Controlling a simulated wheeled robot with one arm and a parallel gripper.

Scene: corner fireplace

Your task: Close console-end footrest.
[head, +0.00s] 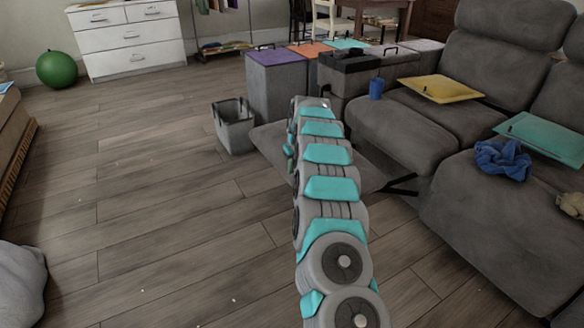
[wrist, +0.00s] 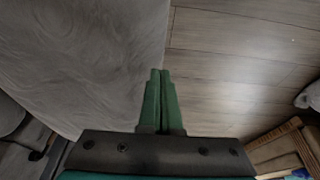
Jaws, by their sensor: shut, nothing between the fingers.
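The console-end footrest (head: 368,177) is a grey padded panel, swung out in front of the sofa seat nearest the console, with a dark bracket (head: 402,186) showing at its right end. My arm crosses in front of its middle and hides part of it. In the wrist view a broad grey upholstered surface, apparently the footrest (wrist: 80,60), fills the left. My gripper (wrist: 160,75) has green fingers pressed together, empty, at that surface's edge. I cannot tell whether they touch it.
The sofa console (head: 350,62) stands behind the footrest. A grey open bin (head: 235,128) is on the floor to its left. The wooden floor (head: 150,200) at left is clear.

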